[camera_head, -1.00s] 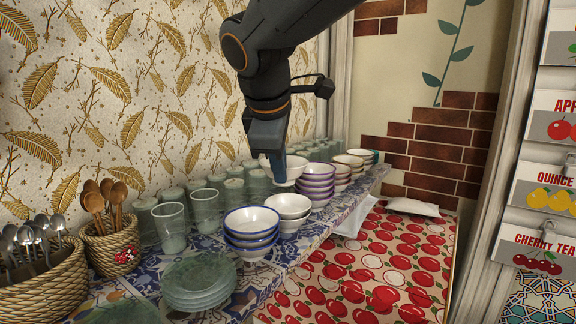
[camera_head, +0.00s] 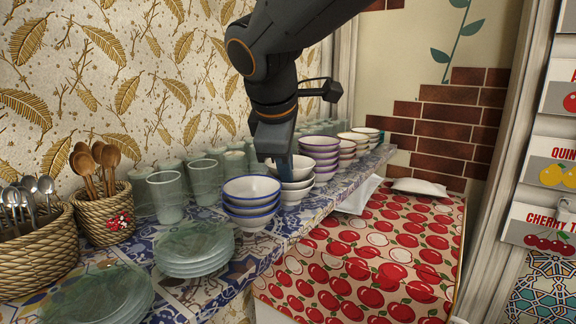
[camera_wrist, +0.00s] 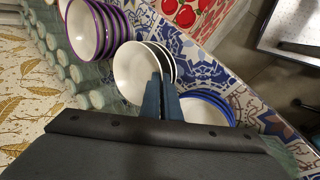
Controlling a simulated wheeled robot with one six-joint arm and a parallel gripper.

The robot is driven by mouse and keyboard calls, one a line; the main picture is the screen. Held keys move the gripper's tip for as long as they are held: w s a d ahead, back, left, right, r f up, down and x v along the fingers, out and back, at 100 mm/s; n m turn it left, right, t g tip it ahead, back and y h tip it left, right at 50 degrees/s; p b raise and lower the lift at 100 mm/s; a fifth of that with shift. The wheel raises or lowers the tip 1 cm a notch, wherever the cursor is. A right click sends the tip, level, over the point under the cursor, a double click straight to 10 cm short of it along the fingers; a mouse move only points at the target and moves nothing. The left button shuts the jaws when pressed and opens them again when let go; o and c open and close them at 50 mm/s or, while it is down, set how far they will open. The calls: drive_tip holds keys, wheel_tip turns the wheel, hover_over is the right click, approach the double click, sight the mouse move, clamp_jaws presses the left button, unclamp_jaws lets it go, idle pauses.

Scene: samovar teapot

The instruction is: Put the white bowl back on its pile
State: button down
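The white bowl (camera_head: 299,171) is at the top of the pile of white bowls (camera_head: 296,196), between the blue-rimmed and purple bowls. In the wrist view the white bowl (camera_wrist: 132,74) shows its inside, with the dark rims of the pile (camera_wrist: 172,66) close behind it. I cannot tell whether it rests fully on them. My gripper (camera_head: 283,172) points down over the pile. In the wrist view its fingers (camera_wrist: 161,88) are close together, pinching the near rim of the white bowl.
Blue-rimmed bowls (camera_head: 251,203) stand close at the left and purple bowls (camera_head: 320,158) close behind at the right. Glass cups (camera_head: 166,195) line the wall side. Glass plates (camera_head: 194,248) are in front. The shelf drops to a red apple-patterned cloth (camera_head: 360,255).

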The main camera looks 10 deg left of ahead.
drive_tip(key=shift+s+f, duration=0.15)
drive_tip(key=shift+f, duration=0.15)
drive_tip(key=c, duration=1.9)
unclamp_jaws()
drive_tip(key=shift+f, duration=0.1)
drive_tip(key=shift+c, duration=0.2)
drive_tip(key=shift+f, duration=0.1)
drive_tip(key=shift+c, duration=0.2)
drive_tip(key=shift+o, duration=0.2)
drive_tip(key=b+v, duration=0.1)
drive_tip(key=v, duration=0.6)
drive_tip(key=shift+r, duration=0.85)
drive_tip(key=shift+s, duration=0.1)
